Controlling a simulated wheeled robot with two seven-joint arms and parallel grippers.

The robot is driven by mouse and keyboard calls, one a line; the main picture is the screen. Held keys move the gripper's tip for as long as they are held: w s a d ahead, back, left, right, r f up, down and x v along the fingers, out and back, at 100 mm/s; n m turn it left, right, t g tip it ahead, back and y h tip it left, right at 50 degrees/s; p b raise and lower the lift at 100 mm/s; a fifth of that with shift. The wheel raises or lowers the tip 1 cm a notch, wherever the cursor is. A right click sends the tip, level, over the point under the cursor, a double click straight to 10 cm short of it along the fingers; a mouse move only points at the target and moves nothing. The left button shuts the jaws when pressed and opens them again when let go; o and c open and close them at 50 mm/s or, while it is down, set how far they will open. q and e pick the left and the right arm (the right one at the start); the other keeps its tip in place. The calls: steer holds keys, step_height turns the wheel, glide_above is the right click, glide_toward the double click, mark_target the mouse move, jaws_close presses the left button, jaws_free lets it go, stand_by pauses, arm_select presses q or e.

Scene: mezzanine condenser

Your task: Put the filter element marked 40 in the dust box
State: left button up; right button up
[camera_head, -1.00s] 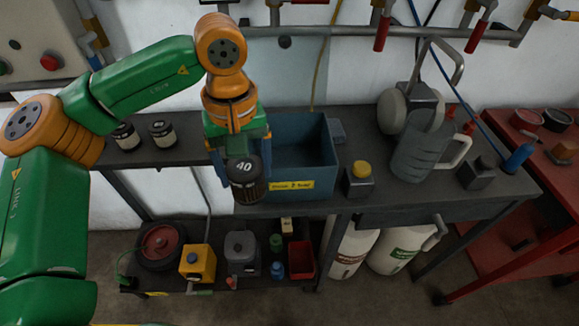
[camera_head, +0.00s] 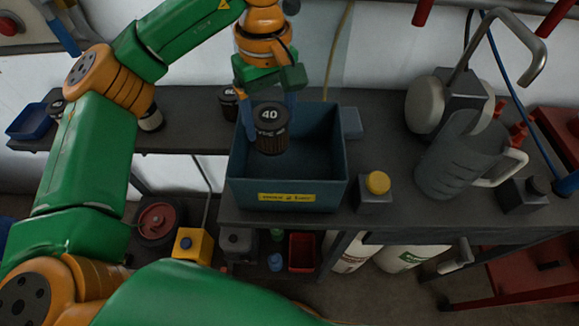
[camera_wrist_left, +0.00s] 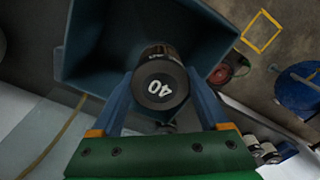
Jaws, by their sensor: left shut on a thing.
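The filter element marked 40 (camera_head: 270,132) is a dark cylinder with a white 40 on its top. My left gripper (camera_head: 269,114) is shut on it, a finger on each side, and holds it upright. It is over the left part of the dust box (camera_head: 288,180), a blue open box with a yellow label on its front wall. The wrist view shows the filter element (camera_wrist_left: 160,82) between the fingers (camera_wrist_left: 160,102), against the inside of the box (camera_wrist_left: 88,40). How far it is below the rim is hard to tell. My right gripper is out of view.
Other dark filter elements stand on the bench, one behind the box (camera_head: 228,97) and one further left (camera_head: 151,119). A yellow-topped block (camera_head: 376,190) and a grey jug (camera_head: 455,160) stand right of the box. A blue tray (camera_head: 28,122) is at the far left.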

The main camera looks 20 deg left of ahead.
arm_select(q)
step_height(320, 180, down, 9)
steer(key=shift+a+r+p, duration=0.1)
steer(key=shift+p, duration=0.6)
steer(key=shift+f, duration=0.5)
steer(key=o, duration=1.3)
steer(key=shift+r, duration=0.25)
steer(key=shift+w+r, duration=0.1)
steer(key=shift+r, duration=0.3)
step_height(320, 180, up, 11)
steer(key=shift+r+b, duration=0.1)
steer(key=shift+b, duration=0.3)
